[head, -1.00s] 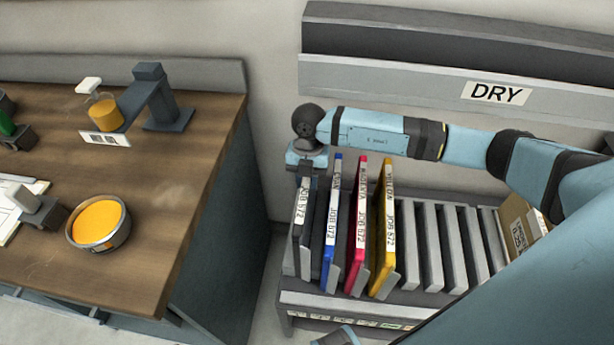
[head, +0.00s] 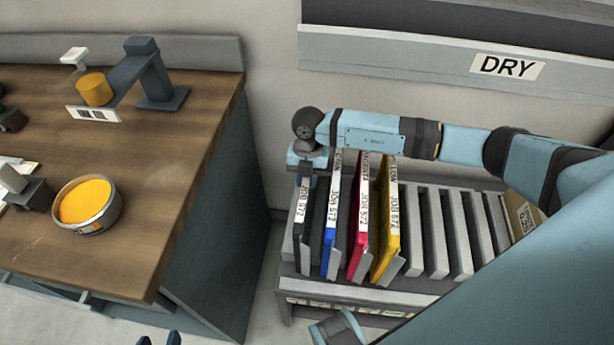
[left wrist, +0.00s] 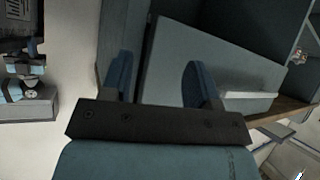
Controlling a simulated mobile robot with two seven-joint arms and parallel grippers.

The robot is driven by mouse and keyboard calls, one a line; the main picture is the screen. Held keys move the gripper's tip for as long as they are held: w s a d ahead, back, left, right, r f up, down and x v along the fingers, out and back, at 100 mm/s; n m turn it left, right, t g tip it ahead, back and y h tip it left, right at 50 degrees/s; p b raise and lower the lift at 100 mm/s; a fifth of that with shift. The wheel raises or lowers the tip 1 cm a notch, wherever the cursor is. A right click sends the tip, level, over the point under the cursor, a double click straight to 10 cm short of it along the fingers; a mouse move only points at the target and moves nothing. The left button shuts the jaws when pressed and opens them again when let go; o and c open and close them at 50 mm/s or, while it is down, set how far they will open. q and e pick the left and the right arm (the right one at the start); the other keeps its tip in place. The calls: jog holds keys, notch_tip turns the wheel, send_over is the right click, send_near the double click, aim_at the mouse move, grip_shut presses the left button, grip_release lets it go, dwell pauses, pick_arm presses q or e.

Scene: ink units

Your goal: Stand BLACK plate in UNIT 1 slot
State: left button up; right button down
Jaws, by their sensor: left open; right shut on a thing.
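The black plate (head: 301,220), labelled JOB 572, stands on edge in the leftmost part of the rack (head: 420,297), left of the blue plate. My right gripper (head: 307,174) reaches over the rack from the right and is shut on the top of the black plate; its fingertips are partly hidden. My left gripper (head: 160,340) just shows its tips at the bottom edge, over the floor. In the left wrist view the left gripper (left wrist: 160,82) is open and empty. No UNIT 1 label is readable.
Blue (head: 331,225), red (head: 361,225) and yellow (head: 389,225) plates stand beside the black one; slots to their right are empty. A cardboard box (head: 522,212) is at the rack's right end. A wooden bench (head: 170,180) with an orange ink tin (head: 87,205) is left. A DRY shelf (head: 400,57) hangs above.

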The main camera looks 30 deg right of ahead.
jog(key=shift+f, duration=0.3)
dwell(0.5)
jog(key=c, duration=0.8)
grip_release()
jog(key=shift+c, duration=0.2)
notch_tip(320, 180, up, 14)
jog(key=w+d, duration=0.1)
jog(key=w, duration=0.1)
jog(key=shift+d+f+p, duration=0.25)
jog(key=shift+d+p, duration=0.05)
jog(key=shift+w, duration=0.1)
